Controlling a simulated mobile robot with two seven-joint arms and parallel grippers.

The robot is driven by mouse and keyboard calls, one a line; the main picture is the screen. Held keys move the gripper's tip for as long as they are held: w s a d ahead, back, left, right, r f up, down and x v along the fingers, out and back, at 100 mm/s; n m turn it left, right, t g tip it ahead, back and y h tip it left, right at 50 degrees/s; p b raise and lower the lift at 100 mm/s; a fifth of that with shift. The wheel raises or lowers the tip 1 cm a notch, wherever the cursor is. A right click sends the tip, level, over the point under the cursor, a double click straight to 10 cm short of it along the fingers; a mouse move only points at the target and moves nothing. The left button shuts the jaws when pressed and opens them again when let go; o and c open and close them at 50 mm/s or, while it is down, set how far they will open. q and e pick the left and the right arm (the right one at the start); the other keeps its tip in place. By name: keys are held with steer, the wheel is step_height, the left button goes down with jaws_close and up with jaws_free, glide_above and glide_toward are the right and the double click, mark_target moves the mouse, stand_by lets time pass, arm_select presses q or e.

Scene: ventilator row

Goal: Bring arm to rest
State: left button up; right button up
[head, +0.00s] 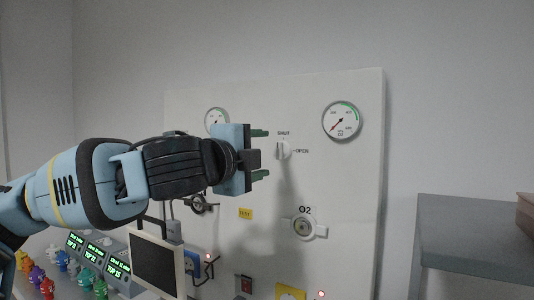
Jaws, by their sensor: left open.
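My left arm comes in from the left and reaches across the front of a white wall panel (350,210). My left gripper (262,153) is open, with two green fingers pointing right and nothing between them. In the picture its fingertips are just left of a white valve handle (283,150) marked SHUT and OPEN; the handle stands upright, toward SHUT. I cannot tell how far the fingers are from it in depth. My right gripper is not in view.
Gauges sit on the panel at right (341,120) and behind my gripper (216,120). An O2 outlet (304,227) is below the valve. A monitor (157,262), lit displays (93,252) and coloured fittings stand lower left. A grey shelf (475,235) is at right.

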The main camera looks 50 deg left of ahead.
arm_select(q)
steer(key=shift+s+d, duration=0.25)
steer(key=shift+s, duration=0.35)
steer(key=shift+f, duration=0.1)
